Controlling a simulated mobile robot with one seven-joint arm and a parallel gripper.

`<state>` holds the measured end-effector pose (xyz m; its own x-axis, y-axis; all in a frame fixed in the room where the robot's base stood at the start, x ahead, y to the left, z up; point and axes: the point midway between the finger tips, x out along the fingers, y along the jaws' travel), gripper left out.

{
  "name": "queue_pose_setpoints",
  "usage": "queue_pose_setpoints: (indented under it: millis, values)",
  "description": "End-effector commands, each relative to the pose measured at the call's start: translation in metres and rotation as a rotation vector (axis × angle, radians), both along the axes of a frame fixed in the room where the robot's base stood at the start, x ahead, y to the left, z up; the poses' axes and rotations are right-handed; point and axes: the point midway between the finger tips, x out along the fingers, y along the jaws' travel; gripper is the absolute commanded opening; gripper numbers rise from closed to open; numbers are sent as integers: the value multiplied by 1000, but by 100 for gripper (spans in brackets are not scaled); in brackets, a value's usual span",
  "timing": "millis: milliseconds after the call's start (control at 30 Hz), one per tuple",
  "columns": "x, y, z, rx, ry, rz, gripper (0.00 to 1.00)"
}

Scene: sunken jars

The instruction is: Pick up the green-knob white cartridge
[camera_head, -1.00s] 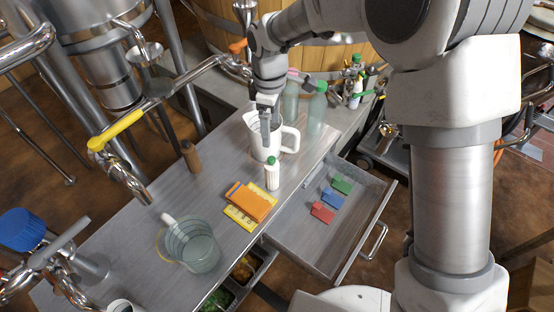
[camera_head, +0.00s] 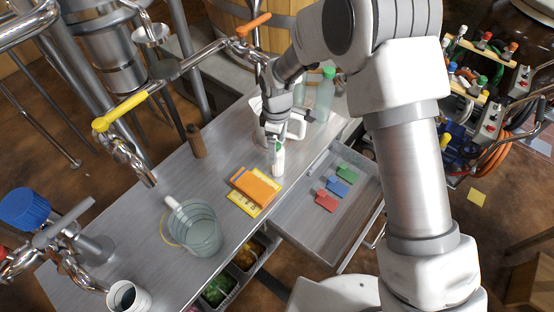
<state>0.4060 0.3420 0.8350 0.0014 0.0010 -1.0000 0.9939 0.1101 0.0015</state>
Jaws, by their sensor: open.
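The white cartridge with the green knob (camera_head: 277,161) stands upright on the metal worktop, near the edge beside the open drawer. My gripper (camera_head: 276,138) is open and comes down from above at the cartridge's top. The fingers partly cover the green knob, and I cannot tell whether they touch it. A white jug (camera_head: 296,127) stands just behind the cartridge and is partly hidden by my gripper.
An orange block on a yellow tray (camera_head: 257,187) lies left of the cartridge. A glass beaker (camera_head: 203,236) stands nearer. A green-capped bottle (camera_head: 324,98) stands behind right. The open drawer (camera_head: 310,226) holds red, blue and green pieces.

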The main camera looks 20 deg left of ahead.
Motion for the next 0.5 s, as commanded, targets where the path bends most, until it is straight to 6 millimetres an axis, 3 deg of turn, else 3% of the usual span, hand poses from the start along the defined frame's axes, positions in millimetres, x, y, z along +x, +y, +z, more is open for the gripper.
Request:
queue_pose_setpoints:
  millis: [233, 467, 500]
  values:
    - [-2, -1, -38, -2, 2, 1, 89]
    - [-1, -1, -40, -1, 1, 1, 89]
    - [-1, -1, -40, -1, 1, 1, 83]
